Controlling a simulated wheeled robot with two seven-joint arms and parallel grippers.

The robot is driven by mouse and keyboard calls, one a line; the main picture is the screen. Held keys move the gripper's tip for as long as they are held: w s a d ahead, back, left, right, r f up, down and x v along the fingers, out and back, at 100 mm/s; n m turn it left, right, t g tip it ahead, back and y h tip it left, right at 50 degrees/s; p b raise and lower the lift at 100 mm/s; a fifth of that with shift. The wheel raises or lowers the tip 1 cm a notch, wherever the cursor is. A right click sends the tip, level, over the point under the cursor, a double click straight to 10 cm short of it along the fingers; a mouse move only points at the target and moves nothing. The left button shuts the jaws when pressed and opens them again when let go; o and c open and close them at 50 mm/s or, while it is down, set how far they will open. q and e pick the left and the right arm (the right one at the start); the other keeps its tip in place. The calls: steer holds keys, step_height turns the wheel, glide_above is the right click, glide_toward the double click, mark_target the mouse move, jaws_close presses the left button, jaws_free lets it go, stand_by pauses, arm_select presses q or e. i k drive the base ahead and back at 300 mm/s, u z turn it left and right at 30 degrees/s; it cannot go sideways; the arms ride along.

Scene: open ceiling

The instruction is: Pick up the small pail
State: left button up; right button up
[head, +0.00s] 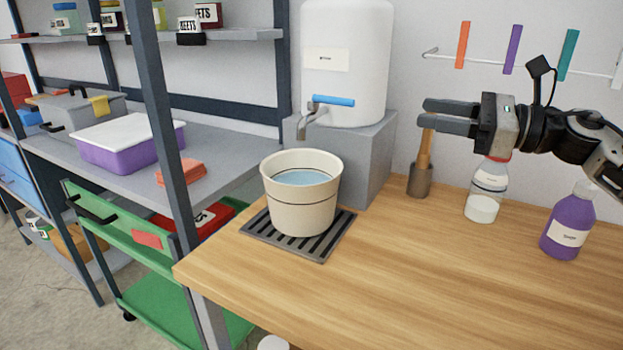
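The small pail (303,205) is cream-coloured with a thin dark line around it. It stands upright on a dark slatted drip grate (258,235) at the left part of the wooden counter. Pale blue water shows inside it, and no handle is visible. My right gripper (424,112) is at the upper right, well above the counter and to the right of the pail. My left gripper is not in view.
A white dispenser (345,85) with a blue-handled tap (312,122) stands on a grey block behind the pail. A wooden-handled tool (420,180), a clear bottle (487,190) and a purple bottle (568,222) stand right. The counter's front middle (430,290) is clear.

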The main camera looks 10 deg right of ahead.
mark_target(301, 186)
steer(key=k, duration=1.5)
